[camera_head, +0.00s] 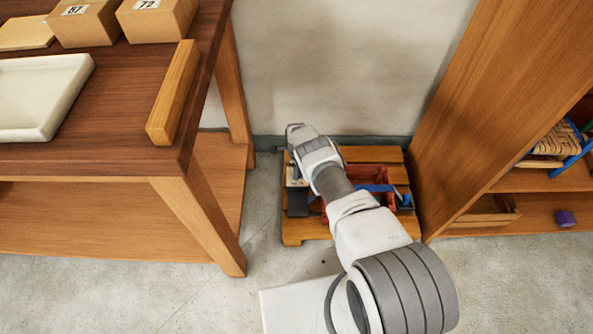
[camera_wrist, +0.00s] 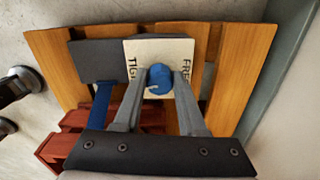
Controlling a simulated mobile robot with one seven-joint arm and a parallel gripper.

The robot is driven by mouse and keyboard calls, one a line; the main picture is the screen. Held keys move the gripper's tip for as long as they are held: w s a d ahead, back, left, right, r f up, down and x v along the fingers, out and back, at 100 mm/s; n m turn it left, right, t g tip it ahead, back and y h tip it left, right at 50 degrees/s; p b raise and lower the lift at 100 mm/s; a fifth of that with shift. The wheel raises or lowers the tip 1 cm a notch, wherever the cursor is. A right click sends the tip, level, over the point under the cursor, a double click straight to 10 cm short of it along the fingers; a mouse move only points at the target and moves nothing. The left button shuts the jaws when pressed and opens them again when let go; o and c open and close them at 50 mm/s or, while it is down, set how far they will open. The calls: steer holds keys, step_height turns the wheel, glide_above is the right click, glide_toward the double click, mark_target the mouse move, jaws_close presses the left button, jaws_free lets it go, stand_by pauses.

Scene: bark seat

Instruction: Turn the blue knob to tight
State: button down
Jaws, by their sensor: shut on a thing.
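In the wrist view the blue knob (camera_wrist: 160,77) sits on a cream plate (camera_wrist: 150,47). Lettering reading "TIG…" shows on the plate's left side and "FRE…" on its right; the fingers cover the rest. A small pale mark on the knob points left, toward the "TIG…" side. My gripper (camera_wrist: 158,84) is shut on the knob, one grey finger on each side. In the head view my arm reaches down to the wooden pallet (camera_head: 290,232). The plate (camera_head: 297,174) shows partly there beside my wrist, and the knob is hidden.
A dark grey block (camera_wrist: 100,60) adjoins the plate, with a blue strap (camera_wrist: 101,104) and a red crate (camera_wrist: 58,146) nearby. A wooden table (camera_head: 205,190) stands left of the pallet, a wooden shelf unit (camera_head: 480,110) right. The wall is close behind.

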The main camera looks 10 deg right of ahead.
steer(key=shift+m, duration=1)
steer(key=shift+c, duration=2.3)
jaws_free()
step_height(320, 180, up, 18)
steer(key=p, duration=0.9)
steer(key=shift+f, duration=0.25)
